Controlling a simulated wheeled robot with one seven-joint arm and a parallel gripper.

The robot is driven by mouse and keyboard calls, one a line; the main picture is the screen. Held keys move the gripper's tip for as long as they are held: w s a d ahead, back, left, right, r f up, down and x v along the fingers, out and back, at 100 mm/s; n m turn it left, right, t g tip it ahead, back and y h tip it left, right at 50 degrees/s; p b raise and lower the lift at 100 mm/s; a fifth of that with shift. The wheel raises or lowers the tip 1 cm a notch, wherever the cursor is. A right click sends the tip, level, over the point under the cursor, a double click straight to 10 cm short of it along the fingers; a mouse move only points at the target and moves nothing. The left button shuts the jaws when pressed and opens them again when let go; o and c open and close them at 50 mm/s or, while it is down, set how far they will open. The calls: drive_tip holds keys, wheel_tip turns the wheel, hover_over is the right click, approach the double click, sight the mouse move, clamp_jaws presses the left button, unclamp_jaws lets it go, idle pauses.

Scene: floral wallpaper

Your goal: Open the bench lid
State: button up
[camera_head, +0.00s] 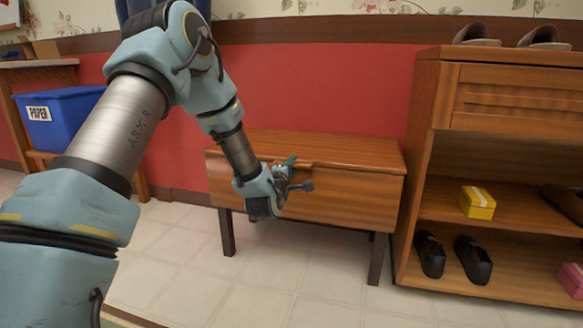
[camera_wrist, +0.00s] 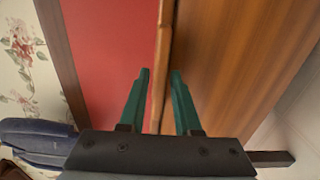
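The wooden bench (camera_head: 340,195) stands against the red wall on dark legs. Its flat lid (camera_head: 350,150) lies down over the top and looks closed. My gripper (camera_head: 292,168) is at the front edge of the lid, left of the middle. In the wrist view my gripper (camera_wrist: 158,78) shows two green fingers spread apart, with the lid's edge (camera_wrist: 161,50) running between them. The front panel (camera_wrist: 225,50) lies on the right of that view. I cannot tell whether either finger touches the lid. My wrist hides part of the front panel in the head view.
A wooden shoe shelf (camera_head: 420,160) stands close on the right, with shoes and a yellow box (camera_head: 477,203). A blue paper bin (camera_head: 62,120) sits at the left. The tiled floor (camera_head: 290,270) before the bench is clear.

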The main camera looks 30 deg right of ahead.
clamp_jaws()
idle(1.1)
